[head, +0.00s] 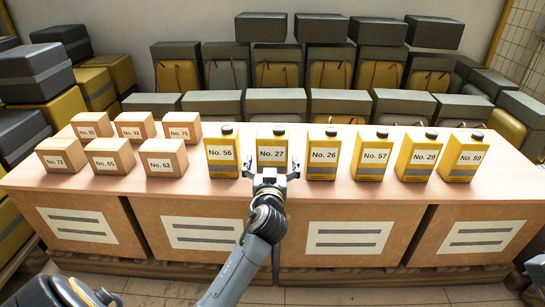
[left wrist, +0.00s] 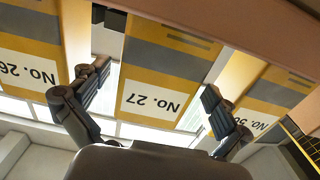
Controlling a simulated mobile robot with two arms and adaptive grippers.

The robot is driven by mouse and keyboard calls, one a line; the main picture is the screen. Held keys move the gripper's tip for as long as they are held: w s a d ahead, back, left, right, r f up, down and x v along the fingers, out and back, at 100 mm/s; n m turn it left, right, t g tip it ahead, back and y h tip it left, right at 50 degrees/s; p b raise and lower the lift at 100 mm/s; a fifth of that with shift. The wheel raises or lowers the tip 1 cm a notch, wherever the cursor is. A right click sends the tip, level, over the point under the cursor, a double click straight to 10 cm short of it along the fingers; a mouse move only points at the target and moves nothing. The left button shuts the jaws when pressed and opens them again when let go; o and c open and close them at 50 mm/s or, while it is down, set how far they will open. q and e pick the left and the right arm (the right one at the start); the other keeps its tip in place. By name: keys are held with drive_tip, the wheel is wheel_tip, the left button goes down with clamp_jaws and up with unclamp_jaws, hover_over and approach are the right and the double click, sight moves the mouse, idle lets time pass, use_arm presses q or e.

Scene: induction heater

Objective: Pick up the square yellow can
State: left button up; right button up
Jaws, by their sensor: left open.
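Several square yellow cans with black caps and white number labels stand upright in a row on the table. Can No. 27 (head: 272,145) is second from the left in that row, between can No. 56 (head: 222,155) and can No. 26 (head: 323,157). My left gripper (head: 273,172) is open in front of can No. 27. In the left wrist view, can No. 27 (left wrist: 158,75) appears upside down between the spread fingers of the left gripper (left wrist: 152,98). I cannot tell whether the fingers touch it. My right gripper is not in view.
Several brown boxes with number labels, such as No. 62 (head: 162,160), stand on the left of the table (head: 400,195). Cans No. 57 (head: 370,157), No. 29 (head: 417,160) and No. 59 (head: 463,160) stand on the right. Grey-lidded crates (head: 275,105) are stacked behind. The table's front strip is clear.

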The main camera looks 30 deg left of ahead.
use_arm(q)
drive_tip(key=shift+b+x, duration=0.3)
drive_tip(key=shift+x, duration=1.15)
drive_tip(key=c, duration=1.6)
drive_tip(key=shift+c, duration=0.2)
drive_tip(key=shift+r, duration=0.2)
